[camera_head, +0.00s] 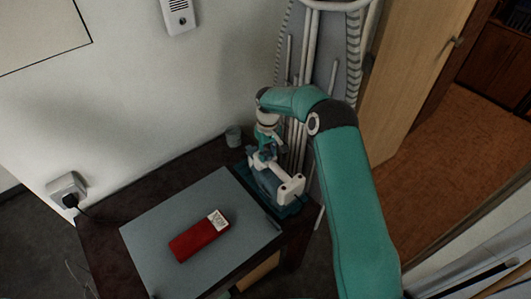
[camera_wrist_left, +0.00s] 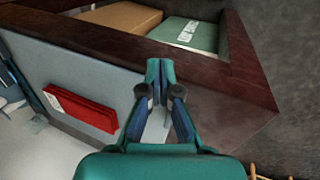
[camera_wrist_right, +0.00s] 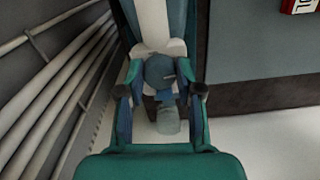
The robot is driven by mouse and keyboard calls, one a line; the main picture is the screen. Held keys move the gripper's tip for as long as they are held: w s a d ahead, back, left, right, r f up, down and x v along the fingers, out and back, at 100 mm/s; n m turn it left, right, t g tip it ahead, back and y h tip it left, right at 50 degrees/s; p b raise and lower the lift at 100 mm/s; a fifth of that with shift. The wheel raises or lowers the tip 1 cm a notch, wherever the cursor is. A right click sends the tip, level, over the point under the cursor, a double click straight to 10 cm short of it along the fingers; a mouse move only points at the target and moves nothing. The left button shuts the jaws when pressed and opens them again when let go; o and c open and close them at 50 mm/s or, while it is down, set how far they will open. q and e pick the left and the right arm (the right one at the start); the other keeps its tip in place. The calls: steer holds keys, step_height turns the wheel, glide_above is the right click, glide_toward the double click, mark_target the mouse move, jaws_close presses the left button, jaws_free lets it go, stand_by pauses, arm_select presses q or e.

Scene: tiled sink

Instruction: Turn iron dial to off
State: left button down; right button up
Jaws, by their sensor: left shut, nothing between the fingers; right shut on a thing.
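The white and teal iron (camera_head: 291,188) sits at the right back corner of the dark table, beside the pipes. In the right wrist view its white and teal body (camera_wrist_right: 153,25) runs up from a round dark grey dial (camera_wrist_right: 160,69). My right gripper (camera_head: 266,152) reaches down over the iron. In the right wrist view its fingers (camera_wrist_right: 161,76) are on both sides of the dial and shut on it. The dial's markings cannot be read. My left gripper (camera_wrist_left: 161,68) is shut and empty, over the table's edge; it is out of the head view.
A red box (camera_head: 199,237) lies on a grey mat (camera_head: 150,235). A grey cup (camera_head: 233,136) stands at the back, close to the right gripper. White pipes (camera_head: 303,80) run beside the iron. A plugged wall socket (camera_head: 68,188) is at left. A brown box (camera_wrist_left: 122,17) and green book (camera_wrist_left: 186,34) lie in the table's compartment.

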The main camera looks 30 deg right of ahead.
steer(key=shift+a, duration=0.45)
steer(key=shift+c, duration=0.5)
steer(key=shift+d, duration=0.4)
jaws_close()
steer(key=shift+d, duration=0.1)
steer(key=shift+n+b, duration=0.3)
steer(key=shift+b, duration=0.05)
steer(key=shift+f+n+b, duration=0.15)
steer(key=shift+n+b, duration=0.45)
steer(key=shift+n, duration=0.1)
steer(key=shift+n+b, duration=0.8)
steer(key=shift+n, duration=0.4)
steer(key=n+b, duration=0.1)
steer(key=n, duration=0.1)
steer(key=shift+n, duration=0.4)
steer(key=shift+n+b, duration=0.3)
steer(key=shift+n, duration=1.6)
